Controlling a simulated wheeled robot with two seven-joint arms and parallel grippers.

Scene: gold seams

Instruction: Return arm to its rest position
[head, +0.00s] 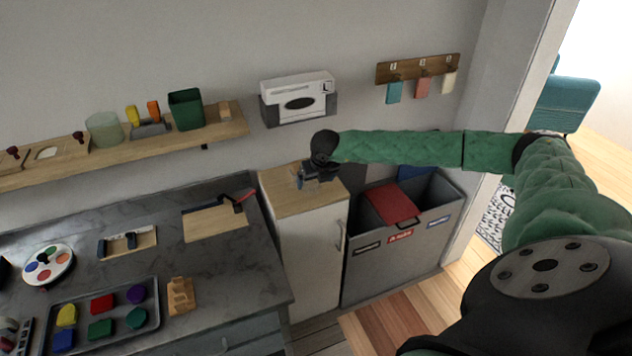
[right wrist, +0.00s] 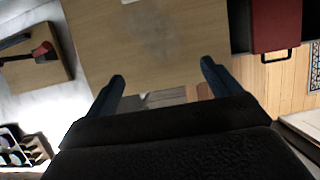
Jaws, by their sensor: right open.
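My right arm (head: 410,147), in a green sleeve, reaches in from the right across the head view. My right gripper (head: 308,179) is over the wooden top of a white cabinet (head: 310,258), near its back right part. In the right wrist view its two dark fingers (right wrist: 162,75) are spread wide with nothing between them. The cabinet top (right wrist: 100,35) lies below them and bears a faint grey smudge (right wrist: 152,30). My left gripper is not in view.
A grey bin unit (head: 405,245) with a red lid (head: 391,204) stands right of the cabinet. The counter (head: 235,270) at left holds a cutting board (head: 215,224) and a tray of coloured shapes (head: 119,310). A shelf (head: 225,127) and white dispenser (head: 297,97) are on the wall.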

